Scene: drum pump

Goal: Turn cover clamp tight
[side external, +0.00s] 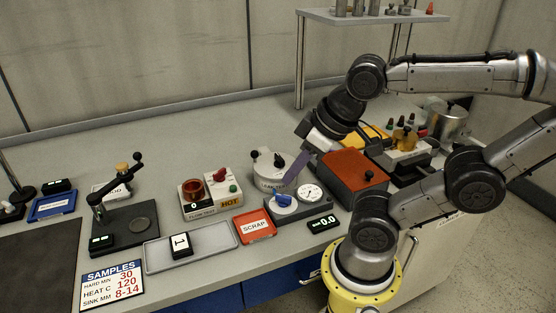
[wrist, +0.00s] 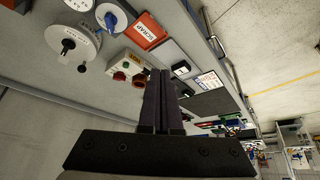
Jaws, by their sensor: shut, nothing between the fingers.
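A round white-grey drum (side external: 268,181) with a lettered label stands mid-bench in the side view. A black knob or handle (side external: 279,160) sits on its top, which I take as the cover clamp but cannot confirm. In the wrist view the drum (wrist: 85,38) is at upper left, with black knobs (wrist: 68,45) on it. My gripper (side external: 276,186) slants down in front of the drum's right side in the side view. In the wrist view its dark fingers (wrist: 160,74) are together, empty, and apart from the drum. Part of the drum is hidden behind the fingers in the side view.
A blue knob (side external: 284,200) and a gauge (side external: 311,192) sit on a dark block close in front. A red-brown box (side external: 350,181) stands right. A flow test box (side external: 209,196), red scrap tray (side external: 254,227) and grey tray (side external: 163,256) lie left. The bench behind the drum is clear.

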